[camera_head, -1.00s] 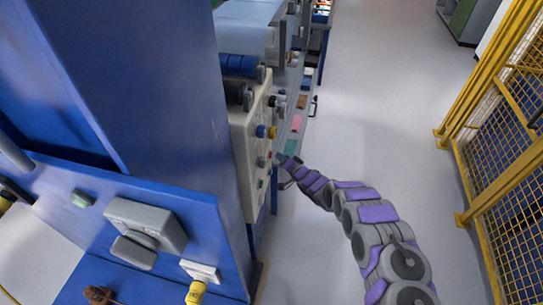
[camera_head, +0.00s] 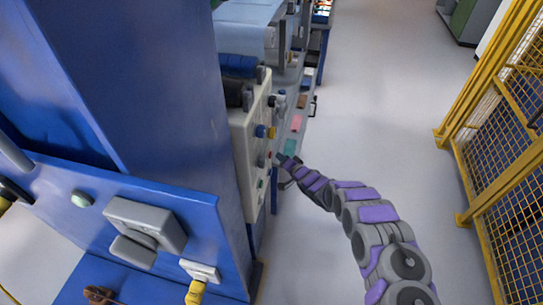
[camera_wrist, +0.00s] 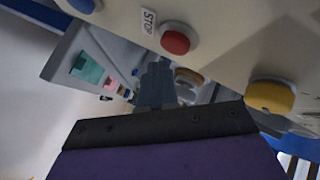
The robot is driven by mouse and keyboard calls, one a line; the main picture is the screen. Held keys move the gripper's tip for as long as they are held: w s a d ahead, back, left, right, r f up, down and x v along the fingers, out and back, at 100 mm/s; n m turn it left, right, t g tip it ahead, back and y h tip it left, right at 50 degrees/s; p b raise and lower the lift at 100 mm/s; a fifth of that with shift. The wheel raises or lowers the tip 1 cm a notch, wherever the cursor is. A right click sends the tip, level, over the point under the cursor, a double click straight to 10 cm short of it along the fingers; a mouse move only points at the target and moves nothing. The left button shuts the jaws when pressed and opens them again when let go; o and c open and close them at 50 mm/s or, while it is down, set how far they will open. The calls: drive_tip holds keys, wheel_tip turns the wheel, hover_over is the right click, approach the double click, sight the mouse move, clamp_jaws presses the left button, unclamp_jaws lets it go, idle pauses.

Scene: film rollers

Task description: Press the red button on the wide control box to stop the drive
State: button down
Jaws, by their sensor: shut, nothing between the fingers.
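The wide control box (camera_head: 246,165) is a cream panel on the side of the blue machine. Its red button (camera_head: 270,154) is small in the head view, just left of my gripper tip. In the wrist view the red button (camera_wrist: 175,41) is round, beside a label reading STOP (camera_wrist: 148,21), and its face is uncovered. A yellow button (camera_wrist: 270,96) is on the same panel at right, and part of a blue one (camera_wrist: 82,5) shows at the top. My gripper (camera_head: 281,158) is shut and empty; its dark fingertips (camera_wrist: 156,75) appear below the red button, apart from it in the picture.
A blue machine column (camera_head: 150,90) stands at left, close to the box. A machine side with coloured labels (camera_head: 297,123) runs behind my gripper. A yellow mesh fence (camera_head: 500,130) stands at right. The grey floor (camera_head: 370,100) between them is clear.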

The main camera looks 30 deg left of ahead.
drive_tip(key=shift+s+a, duration=0.1)
drive_tip(key=shift+a, duration=0.05)
drive_tip(key=shift+s+a+r, duration=0.1)
drive_tip(key=shift+a, duration=0.15)
drive_tip(key=shift+s+a, duration=0.1)
drive_tip(key=shift+a, duration=0.4)
idle(0.8)
drive_tip(key=shift+d, duration=0.2)
drive_tip(key=shift+w+d, duration=0.25)
drive_tip(key=shift+d, duration=0.45)
drive_tip(key=d, duration=0.2)
drive_tip(key=w+d, duration=0.1)
drive_tip(key=d, duration=0.2)
idle(0.6)
idle(0.5)
